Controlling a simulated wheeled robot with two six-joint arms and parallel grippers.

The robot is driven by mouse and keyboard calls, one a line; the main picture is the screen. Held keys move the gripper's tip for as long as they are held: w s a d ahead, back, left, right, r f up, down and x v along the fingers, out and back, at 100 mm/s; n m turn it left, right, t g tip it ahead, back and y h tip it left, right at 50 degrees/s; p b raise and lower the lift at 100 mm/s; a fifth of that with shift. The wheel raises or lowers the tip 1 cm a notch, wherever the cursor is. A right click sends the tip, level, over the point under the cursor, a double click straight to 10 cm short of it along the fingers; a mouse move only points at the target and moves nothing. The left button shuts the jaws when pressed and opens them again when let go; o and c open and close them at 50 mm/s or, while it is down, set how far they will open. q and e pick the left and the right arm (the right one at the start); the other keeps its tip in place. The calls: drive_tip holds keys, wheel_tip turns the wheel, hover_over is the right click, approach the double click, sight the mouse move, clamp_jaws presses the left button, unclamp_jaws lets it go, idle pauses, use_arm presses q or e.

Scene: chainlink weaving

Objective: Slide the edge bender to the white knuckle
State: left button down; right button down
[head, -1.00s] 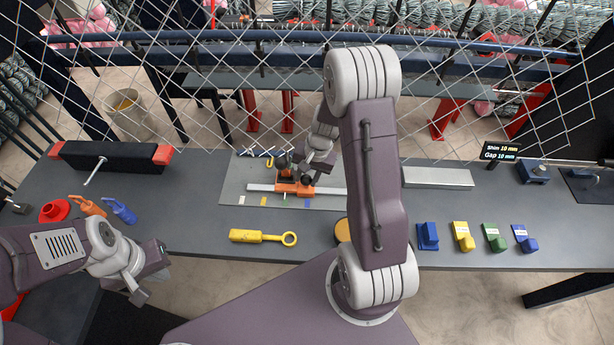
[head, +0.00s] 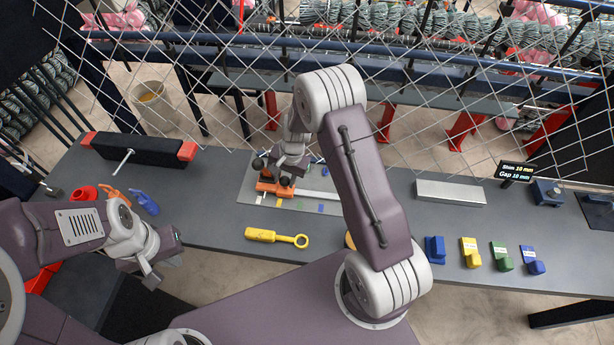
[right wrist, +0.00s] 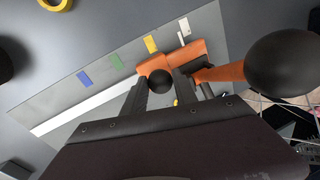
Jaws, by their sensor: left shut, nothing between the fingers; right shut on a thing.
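The orange edge bender (head: 277,188) sits on a pale rail (head: 318,195) on a grey plate (head: 245,200). It also shows in the right wrist view (right wrist: 202,50). In the head view it stands behind the white mark (head: 258,201) and the yellow mark (head: 277,203). In the right wrist view its body reaches the white mark (right wrist: 184,26), just past the yellow mark (right wrist: 151,44). My right gripper (right wrist: 160,88) is shut on the bender, around a dark round knob. My left gripper (head: 158,275) is shut and empty, off the front left of the table.
Green and blue marks (right wrist: 85,78) lie further along the plate. A yellow ring-handled tool (head: 275,237) lies in front. Several coloured blocks (head: 470,252) stand at right, and a grey bar (head: 450,193) lies behind them. Chainlink mesh hangs behind the table.

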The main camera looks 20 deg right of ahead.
drive_tip(key=shift+w+a, duration=0.75)
drive_tip(key=shift+a, duration=0.05)
drive_tip(key=c, duration=1.3)
unclamp_jaws()
drive_tip(key=shift+r, duration=0.1)
drive_tip(key=shift+d, duration=0.1)
